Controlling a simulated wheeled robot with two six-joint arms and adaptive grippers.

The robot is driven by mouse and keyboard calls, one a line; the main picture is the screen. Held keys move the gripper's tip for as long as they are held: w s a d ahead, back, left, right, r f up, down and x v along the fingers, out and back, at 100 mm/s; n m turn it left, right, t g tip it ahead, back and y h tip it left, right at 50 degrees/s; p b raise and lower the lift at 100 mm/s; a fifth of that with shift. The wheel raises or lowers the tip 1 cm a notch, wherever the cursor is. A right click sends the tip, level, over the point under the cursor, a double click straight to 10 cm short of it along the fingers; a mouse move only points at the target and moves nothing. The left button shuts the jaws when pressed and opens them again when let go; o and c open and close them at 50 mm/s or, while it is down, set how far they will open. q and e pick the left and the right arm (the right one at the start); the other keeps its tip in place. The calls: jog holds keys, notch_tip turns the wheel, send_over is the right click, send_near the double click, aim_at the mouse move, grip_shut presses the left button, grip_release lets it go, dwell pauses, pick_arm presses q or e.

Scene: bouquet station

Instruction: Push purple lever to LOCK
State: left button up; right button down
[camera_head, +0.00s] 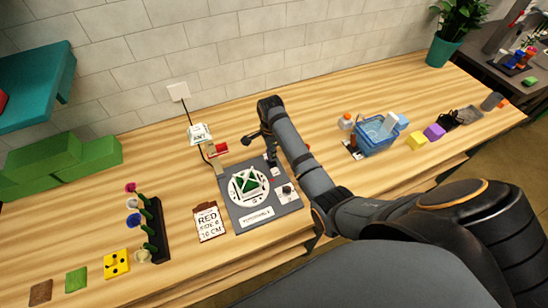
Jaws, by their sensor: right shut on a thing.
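A grey bouquet station board (240,213) lies on the wooden counter. It bears a round white fixture (248,186) with green pieces and a small knob unit (286,192) at its right. My right arm reaches across the right side of the board. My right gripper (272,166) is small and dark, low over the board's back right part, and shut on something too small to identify. No purple lever can be made out; my arm and gripper cover part of that area. My left gripper is not in view.
A flower rack (157,232) and a card (208,222) lie left of the board. A blue basket (374,140) and yellow (416,141) and purple (434,132) blocks stand to the right. A post with a red part (219,149) stands behind the board.

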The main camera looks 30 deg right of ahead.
jog(key=shift+r+p, duration=0.25)
jog(key=shift+p, duration=0.35)
notch_tip(320, 180, up, 2)
jog(key=shift+s+p, duration=0.1)
jog(key=shift+p, duration=0.8)
jog(key=shift+r, duration=1.85)
jog(key=shift+s, duration=0.1)
